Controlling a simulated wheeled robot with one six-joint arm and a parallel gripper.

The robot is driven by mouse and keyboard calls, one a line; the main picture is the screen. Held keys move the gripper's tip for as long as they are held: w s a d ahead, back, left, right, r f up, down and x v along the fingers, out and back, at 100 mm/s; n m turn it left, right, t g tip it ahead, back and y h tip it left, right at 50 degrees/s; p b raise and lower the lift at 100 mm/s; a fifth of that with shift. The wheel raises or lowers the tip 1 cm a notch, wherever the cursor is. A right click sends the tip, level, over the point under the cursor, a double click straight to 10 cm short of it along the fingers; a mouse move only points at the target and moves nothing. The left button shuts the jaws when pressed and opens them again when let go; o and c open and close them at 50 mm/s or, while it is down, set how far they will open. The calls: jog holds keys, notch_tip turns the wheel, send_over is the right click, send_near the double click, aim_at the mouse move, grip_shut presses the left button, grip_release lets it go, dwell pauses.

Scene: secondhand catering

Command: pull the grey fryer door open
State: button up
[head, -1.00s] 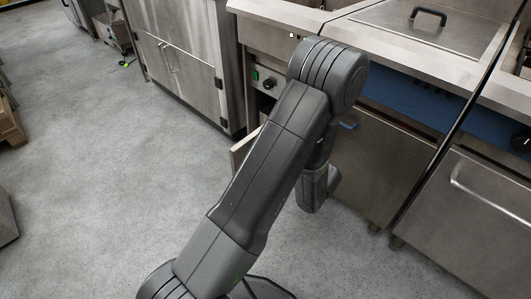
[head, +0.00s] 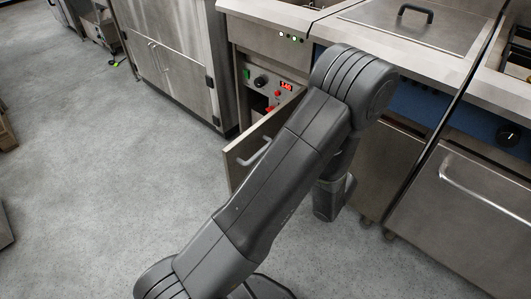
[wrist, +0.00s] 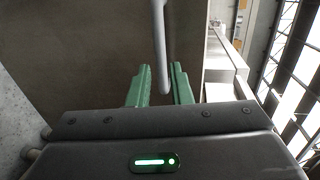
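The grey fryer door (head: 238,166) stands ajar, swung out from the fryer cabinet; my arm covers part of it. Its grey bar handle (head: 256,151) shows left of my forearm. In the wrist view the door is a brown-grey panel (wrist: 85,55), and the handle (wrist: 159,45) comes down from the top to end between the two green fingers. My gripper (wrist: 158,78) is open, with a gap on each side of the handle. In the head view my gripper is hidden behind my arm.
A steel cabinet (head: 168,60) stands to the left, and another steel unit with a bar handle (head: 480,187) to the right. The grey floor (head: 110,190) at left is clear.

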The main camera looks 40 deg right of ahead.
aim_at(259, 152)
jog(key=p+v, duration=0.1)
jog(key=v, duration=0.5)
jog(key=shift+s, duration=0.4)
jog(key=shift+w+d+r, duration=0.1)
jog(key=b+x, duration=0.3)
jog(key=x, duration=1)
jog(key=shift+w, duration=0.3)
jog(key=shift+a, duration=0.25)
